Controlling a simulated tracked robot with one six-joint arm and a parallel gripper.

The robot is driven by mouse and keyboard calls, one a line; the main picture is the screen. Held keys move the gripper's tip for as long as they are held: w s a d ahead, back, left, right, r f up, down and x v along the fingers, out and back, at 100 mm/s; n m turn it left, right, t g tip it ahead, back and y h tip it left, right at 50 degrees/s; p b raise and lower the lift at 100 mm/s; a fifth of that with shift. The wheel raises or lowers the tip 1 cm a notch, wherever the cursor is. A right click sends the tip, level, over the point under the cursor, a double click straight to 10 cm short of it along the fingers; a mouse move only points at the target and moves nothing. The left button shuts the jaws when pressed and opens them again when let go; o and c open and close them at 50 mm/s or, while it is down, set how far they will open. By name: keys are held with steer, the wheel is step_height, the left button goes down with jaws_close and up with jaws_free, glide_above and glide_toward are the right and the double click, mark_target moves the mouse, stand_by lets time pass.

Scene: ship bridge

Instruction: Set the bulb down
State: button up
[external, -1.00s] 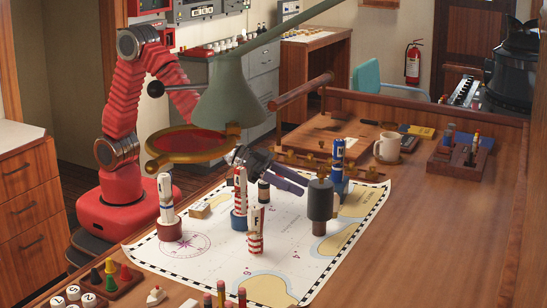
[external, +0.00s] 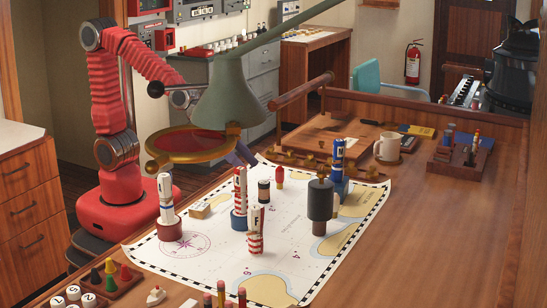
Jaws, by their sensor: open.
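A small red bulb (external: 280,175) stands on the chart (external: 290,245), near its back edge, between a dark-banded cylinder and the blue-based roll. My gripper (external: 246,153) is up and to the left of the bulb, apart from it and mostly hidden behind the green lamp shade. Only a purple-grey finger part shows below the shade. My gripper is open, and the bulb stands free of it.
The lamp (external: 216,95) with its round magnifier (external: 193,143) hangs in front of my arm. Rolled flags (external: 240,190) in holders and a dark grey-topped post (external: 320,200) stand on the chart. A mug (external: 387,147) is at the back right. The right side of the desk is clear.

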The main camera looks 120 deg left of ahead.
steer(key=s+a+g, duration=0.1)
steer(key=s+g, duration=0.3)
steer(key=s, duration=2)
steer(key=shift+a+g+y, duration=0.2)
steer(key=shift+g+y, duration=0.1)
steer(key=shift+g, duration=0.1)
